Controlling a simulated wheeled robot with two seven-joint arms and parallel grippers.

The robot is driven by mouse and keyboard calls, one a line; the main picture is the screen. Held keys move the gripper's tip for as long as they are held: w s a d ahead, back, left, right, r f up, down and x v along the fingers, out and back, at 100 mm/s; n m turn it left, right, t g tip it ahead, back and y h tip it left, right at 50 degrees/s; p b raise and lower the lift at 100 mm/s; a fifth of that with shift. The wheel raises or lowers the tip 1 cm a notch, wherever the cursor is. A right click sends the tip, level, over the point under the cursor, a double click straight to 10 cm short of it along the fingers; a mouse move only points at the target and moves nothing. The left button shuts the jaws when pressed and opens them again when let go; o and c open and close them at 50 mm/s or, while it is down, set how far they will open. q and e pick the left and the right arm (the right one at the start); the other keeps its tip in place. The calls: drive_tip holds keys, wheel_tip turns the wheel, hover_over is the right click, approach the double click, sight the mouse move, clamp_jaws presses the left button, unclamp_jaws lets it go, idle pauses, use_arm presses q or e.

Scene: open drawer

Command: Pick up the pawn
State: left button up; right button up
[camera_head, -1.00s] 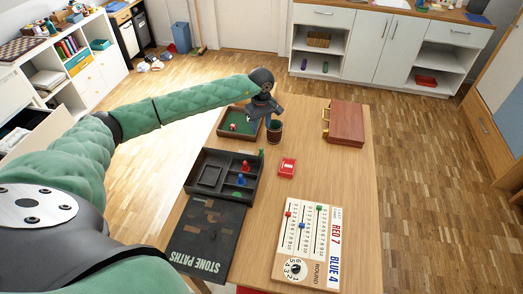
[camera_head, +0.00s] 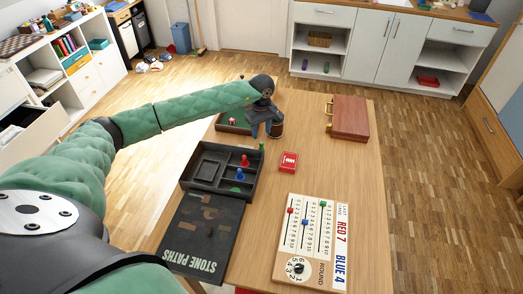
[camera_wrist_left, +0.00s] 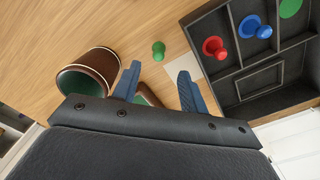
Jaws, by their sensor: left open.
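A small green pawn (camera_head: 262,146) stands on the table at the far right corner of the black game box. It also shows in the left wrist view (camera_wrist_left: 158,50), upper middle, beyond my fingertips. A red pawn (camera_head: 245,161) and a blue pawn (camera_head: 240,174) stand in compartments of the box; they also show in the left wrist view as red (camera_wrist_left: 215,47) and blue (camera_wrist_left: 254,27). My left gripper (camera_head: 262,133) is open above the table, behind the green pawn. Its two blue fingers (camera_wrist_left: 159,75) are apart with nothing gripped. My right gripper is not in view.
A brown dice cup (camera_head: 277,129) stands close beside my left gripper. The black game box (camera_head: 222,150), its lid (camera_head: 200,235), a red card box (camera_head: 288,162), a scoreboard (camera_head: 290,262) and a brown case (camera_head: 350,117) lie on the table.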

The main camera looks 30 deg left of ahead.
sight(261, 143)
use_arm(q)
drive_tip(key=shift+f, duration=1.4)
wheel_tip(261, 143, down, 5)
drive_tip(key=shift+w+r+b, duration=0.1)
drive_tip(key=shift+r+b, duration=0.05)
drive_tip(key=shift+b, duration=0.25)
drive_tip(key=c, duration=0.3)
clamp_jaws()
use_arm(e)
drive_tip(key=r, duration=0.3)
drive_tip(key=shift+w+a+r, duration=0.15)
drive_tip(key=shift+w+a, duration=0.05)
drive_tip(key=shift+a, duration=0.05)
